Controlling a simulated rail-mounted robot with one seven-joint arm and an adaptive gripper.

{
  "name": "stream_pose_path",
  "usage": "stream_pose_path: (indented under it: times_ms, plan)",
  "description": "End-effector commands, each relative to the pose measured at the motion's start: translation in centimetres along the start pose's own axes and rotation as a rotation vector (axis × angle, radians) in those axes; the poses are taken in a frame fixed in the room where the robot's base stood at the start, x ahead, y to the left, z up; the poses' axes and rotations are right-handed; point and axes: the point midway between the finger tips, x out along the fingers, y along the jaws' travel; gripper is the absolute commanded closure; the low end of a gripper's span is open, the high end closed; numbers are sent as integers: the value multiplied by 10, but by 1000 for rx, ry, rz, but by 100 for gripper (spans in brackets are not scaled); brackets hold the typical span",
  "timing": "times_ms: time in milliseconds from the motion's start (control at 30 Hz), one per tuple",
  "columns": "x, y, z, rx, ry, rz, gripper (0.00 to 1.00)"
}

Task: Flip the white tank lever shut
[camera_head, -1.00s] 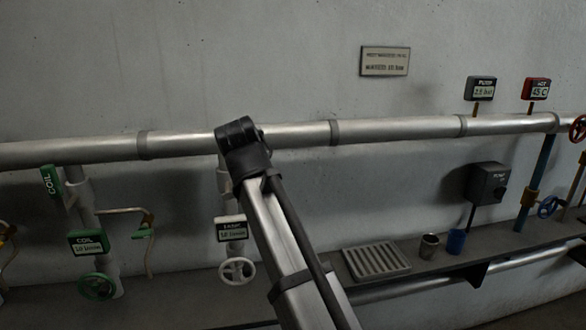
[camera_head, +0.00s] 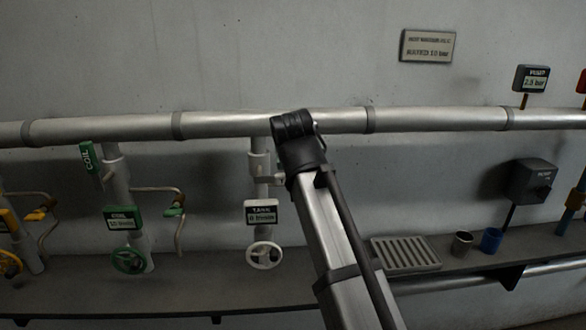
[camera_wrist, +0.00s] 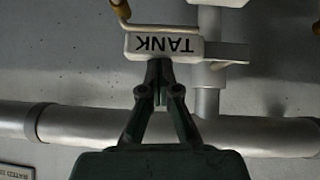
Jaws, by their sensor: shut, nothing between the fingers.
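The white tank lever (camera_wrist: 188,46) with "TANK" lettering, upside down, fills the upper middle of the wrist view. It lies sideways, crosswise to the vertical pipe (camera_wrist: 208,95). My gripper (camera_wrist: 158,68) is shut and empty, its tips right at the lettered face's lower edge in the picture; I cannot tell whether they touch. In the head view my arm hides most of the lever and the gripper. The white tank display (camera_head: 261,213) and the white handwheel (camera_head: 264,255) show on the pipe left of my arm.
The large horizontal pipe (camera_head: 95,129) runs along the wall. To the left are the green coil lever (camera_head: 91,159), coil display (camera_head: 122,218) and green wheel (camera_head: 129,260). A shelf (camera_head: 190,294) below holds a slotted tray (camera_head: 404,253), a metal cup (camera_head: 462,243) and a blue cup (camera_head: 491,240).

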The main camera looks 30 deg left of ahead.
Motion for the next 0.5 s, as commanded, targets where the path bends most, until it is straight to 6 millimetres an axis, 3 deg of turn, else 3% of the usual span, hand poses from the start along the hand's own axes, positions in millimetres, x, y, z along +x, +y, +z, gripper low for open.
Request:
stream_pose_path:
  times_ms: [267,500]
  plan:
    - [-5,2,-2,0,-10,3,100]
    - [-35,9,-34,4,-2,5,100]
